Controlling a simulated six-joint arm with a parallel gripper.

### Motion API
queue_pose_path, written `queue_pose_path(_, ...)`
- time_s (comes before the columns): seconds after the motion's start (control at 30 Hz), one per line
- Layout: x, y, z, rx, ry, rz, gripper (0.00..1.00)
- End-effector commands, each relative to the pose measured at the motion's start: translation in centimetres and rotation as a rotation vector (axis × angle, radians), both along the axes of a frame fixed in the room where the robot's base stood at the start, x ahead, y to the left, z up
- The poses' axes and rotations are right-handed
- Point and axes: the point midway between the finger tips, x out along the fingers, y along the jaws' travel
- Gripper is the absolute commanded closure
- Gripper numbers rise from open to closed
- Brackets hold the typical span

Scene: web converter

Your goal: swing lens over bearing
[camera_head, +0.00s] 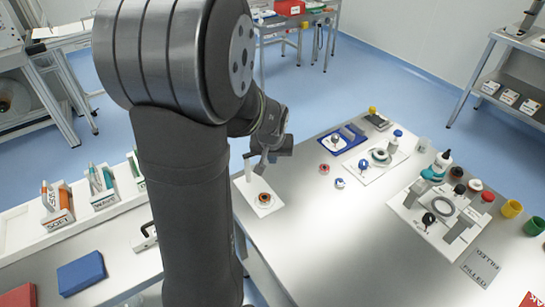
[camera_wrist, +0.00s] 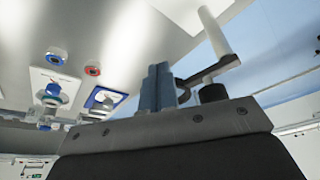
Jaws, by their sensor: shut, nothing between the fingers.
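A bearing (camera_head: 265,198), dark with an orange ring, lies on a small white plate (camera_head: 270,209) at the near left of the grey table. A white post (camera_head: 248,168) stands at the plate's back; it also shows in the wrist view (camera_wrist: 218,38). There a dark arm (camera_wrist: 217,69) leads from the post towards a dark curved ring (camera_wrist: 183,85), seemingly the lens, partly hidden by my fingers. My gripper (camera_head: 265,161) is over the plate's back, close to the post. Its fingers (camera_wrist: 158,75) are shut and empty, beside the ring; contact cannot be told.
A blue tray (camera_head: 343,139), small round parts (camera_head: 339,183) and a white board (camera_head: 372,170) lie to the right. A fixture with grey posts (camera_head: 460,225), bottles (camera_head: 437,166) and cups (camera_head: 511,208) stand farther right. Boxes (camera_head: 57,207) stand on the left bench. The table's middle front is clear.

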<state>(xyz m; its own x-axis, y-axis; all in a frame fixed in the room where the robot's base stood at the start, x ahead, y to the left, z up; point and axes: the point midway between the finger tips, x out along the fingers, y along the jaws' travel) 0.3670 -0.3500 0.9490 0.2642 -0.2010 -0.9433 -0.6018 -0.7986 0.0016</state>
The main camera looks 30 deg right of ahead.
Motion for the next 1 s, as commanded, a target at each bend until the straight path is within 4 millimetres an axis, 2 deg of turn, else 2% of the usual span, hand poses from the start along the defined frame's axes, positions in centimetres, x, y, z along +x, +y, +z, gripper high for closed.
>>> queue_pose_path(0.17, 1.1, 0.8, 0.0, 0.0, 0.0, 0.003, 1.0)
queue_pose_path(0.33, 3.6, 2.7, 0.0, 0.001, 0.001, 0.006, 1.0)
queue_pose_path(0.4, 2.7, 1.8, 2.2, -0.006, -0.006, -0.003, 1.0)
queue_pose_path(0.5, 2.0, 1.4, 4.4, -0.005, -0.004, -0.003, 1.0)
queue_pose_path(0.7, 1.0, 0.7, 7.8, -0.002, -0.002, -0.001, 1.0)
queue_pose_path(0.83, 0.7, 0.4, 9.0, -0.002, -0.002, -0.001, 1.0)
queue_pose_path(1.0, 1.4, 0.9, 9.1, 0.006, 0.031, -0.012, 1.0)
